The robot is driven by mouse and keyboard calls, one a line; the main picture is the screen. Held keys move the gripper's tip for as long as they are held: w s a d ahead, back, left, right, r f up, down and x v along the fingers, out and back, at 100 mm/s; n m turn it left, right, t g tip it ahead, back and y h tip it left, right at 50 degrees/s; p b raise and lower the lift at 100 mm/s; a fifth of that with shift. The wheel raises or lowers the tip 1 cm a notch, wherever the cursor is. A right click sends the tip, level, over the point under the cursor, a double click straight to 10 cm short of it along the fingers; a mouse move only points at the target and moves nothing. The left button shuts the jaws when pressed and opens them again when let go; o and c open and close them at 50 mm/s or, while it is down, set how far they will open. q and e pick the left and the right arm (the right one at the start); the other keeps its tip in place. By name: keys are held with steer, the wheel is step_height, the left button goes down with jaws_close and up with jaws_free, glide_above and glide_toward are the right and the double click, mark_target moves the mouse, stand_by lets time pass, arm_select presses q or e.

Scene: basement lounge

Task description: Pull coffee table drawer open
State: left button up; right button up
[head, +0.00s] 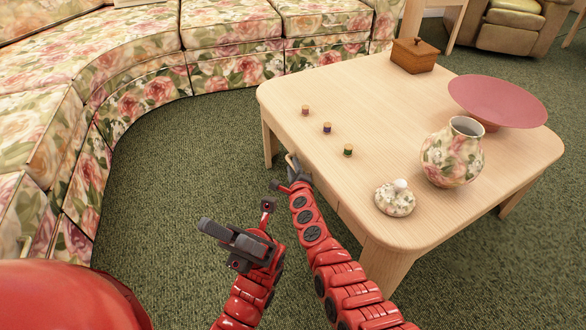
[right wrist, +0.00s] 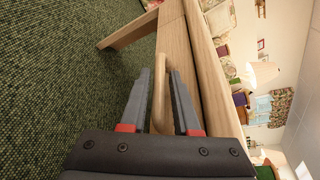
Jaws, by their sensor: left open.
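The pale wooden coffee table (head: 375,110) stands right of centre in the head view. Its drawer front (right wrist: 178,45) shows in the right wrist view and looks flush with the table side. A wooden bar handle (right wrist: 159,95) stands out from it. My right gripper (head: 292,168) is at the table's near left side, below the top's edge. In the right wrist view its two fingers (right wrist: 163,100) are apart, one on each side of the handle; I cannot tell whether they touch it. My left gripper (head: 230,237) is open and empty above the carpet, left of the table.
On the table stand a wooden box (head: 414,56), a pink bowl (head: 496,100), a floral vase (head: 452,155), its lid (head: 395,198) and three small spools (head: 327,128). A floral sofa (head: 120,85) curves along the left and back. Green carpet (head: 190,150) between is clear.

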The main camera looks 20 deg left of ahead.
steer(key=shift+w+a+f+b, duration=0.25)
steer(key=shift+w+b, duration=0.15)
steer(key=shift+b, duration=0.2)
arm_select(q)
steer(key=s+a+r+m+t+y, duration=0.3)
steer(key=s+m+t+y, duration=0.3)
steer(key=y, duration=0.4)
steer(key=shift+a+r+m, duration=0.15)
steer(key=shift+a+m, duration=0.3)
steer(key=shift+m, duration=0.35)
arm_select(e)
steer(key=shift+w+r, duration=0.1)
steer(key=shift+w, duration=0.05)
arm_select(q)
steer(key=shift+s, duration=0.1)
arm_select(e)
jaws_close()
